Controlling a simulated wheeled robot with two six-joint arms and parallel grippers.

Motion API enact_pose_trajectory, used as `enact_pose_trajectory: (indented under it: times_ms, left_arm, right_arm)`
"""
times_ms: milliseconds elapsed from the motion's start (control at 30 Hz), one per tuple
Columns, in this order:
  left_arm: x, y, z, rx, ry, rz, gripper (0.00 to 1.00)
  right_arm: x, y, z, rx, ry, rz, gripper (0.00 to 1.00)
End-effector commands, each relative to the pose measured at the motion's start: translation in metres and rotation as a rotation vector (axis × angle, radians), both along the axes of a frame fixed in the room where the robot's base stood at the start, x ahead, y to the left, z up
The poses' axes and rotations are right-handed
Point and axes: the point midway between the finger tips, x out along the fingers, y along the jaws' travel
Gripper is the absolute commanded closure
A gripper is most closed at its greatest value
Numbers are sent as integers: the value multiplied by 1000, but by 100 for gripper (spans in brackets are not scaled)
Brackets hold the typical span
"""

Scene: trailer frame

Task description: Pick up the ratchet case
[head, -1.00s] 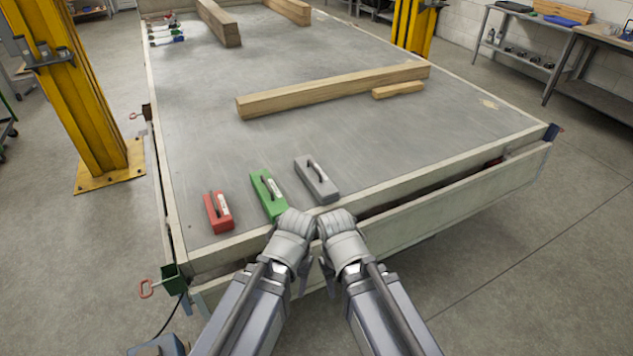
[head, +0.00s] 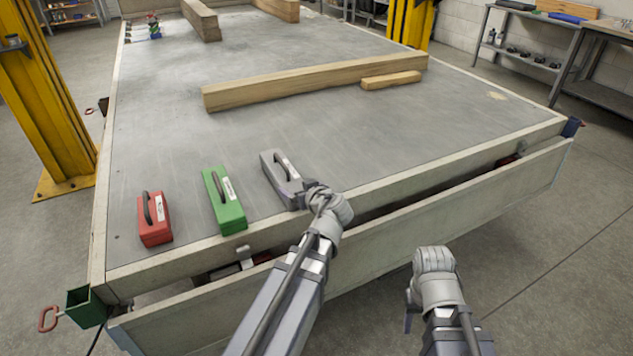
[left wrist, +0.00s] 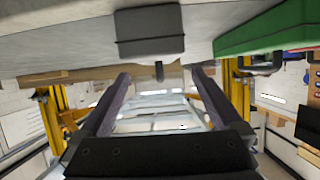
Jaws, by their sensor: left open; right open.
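Three small cases with handles stand in a row near the front edge of the trailer deck: a red case (head: 154,220), a green case (head: 226,200) and a grey case (head: 279,178). Their labels are too small to read, so I cannot tell which is the ratchet case. My left gripper (head: 316,192) is at the near right end of the grey case and partly hides it. In the left wrist view its jaws (left wrist: 160,76) are open and empty, with the grey case (left wrist: 150,32) beyond them and the green case (left wrist: 268,32) to the right. My right gripper (head: 434,262) is open, off the deck's front.
A long wooden beam (head: 310,82) and a short block (head: 391,80) lie further back. A lowered side board (head: 480,205) runs along the front. A yellow post (head: 50,110) stands left.

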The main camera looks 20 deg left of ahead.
Motion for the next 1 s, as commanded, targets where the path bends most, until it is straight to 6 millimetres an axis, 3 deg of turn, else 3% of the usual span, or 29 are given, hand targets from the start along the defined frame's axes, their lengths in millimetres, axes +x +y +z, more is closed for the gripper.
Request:
enact_pose_trajectory:
  times_ms: [333, 700, 1000]
  left_arm:
    - [6, 8, -2, 5, -27, 6, 0]
    - [40, 47, -25, 5, -25, 8, 0]
    - [45, 55, -26, 4, -25, 6, 0]
  right_arm:
    - [0, 0, -7, 0, 0, 0, 50]
    - [0, 0, -29, 0, 0, 0, 50]
    - [0, 0, -30, 0, 0, 0, 50]
